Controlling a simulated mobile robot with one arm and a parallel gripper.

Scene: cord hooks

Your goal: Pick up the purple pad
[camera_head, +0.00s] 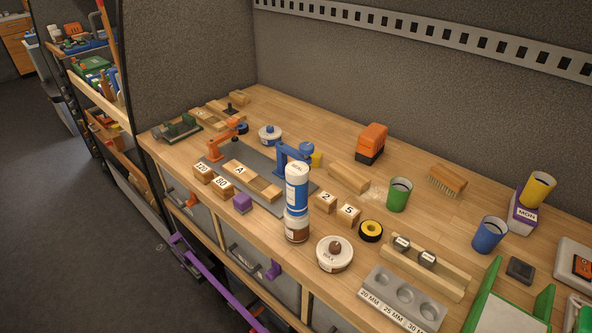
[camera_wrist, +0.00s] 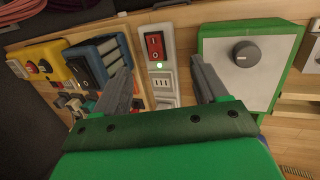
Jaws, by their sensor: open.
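A small purple block (camera_head: 242,202), which looks like the purple pad, lies near the front edge of the wooden workbench (camera_head: 335,241). It sits right of the wooden block marked 80 (camera_head: 221,184) and left of a white and blue bottle (camera_head: 296,190). My gripper (camera_wrist: 160,65) shows only in the wrist view, with two grey fingers spread wide and nothing between them. Behind the fingers is a white strip with a red switch (camera_wrist: 154,45). I do not see the purple pad in the wrist view.
A grey mat (camera_head: 262,163) with orange and blue clamps lies behind the block. A round white tin (camera_head: 334,254) stands front right. A green cup (camera_head: 399,194) and a blue cup (camera_head: 489,234) stand farther right. A green box with a knob (camera_wrist: 245,55) shows near my gripper.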

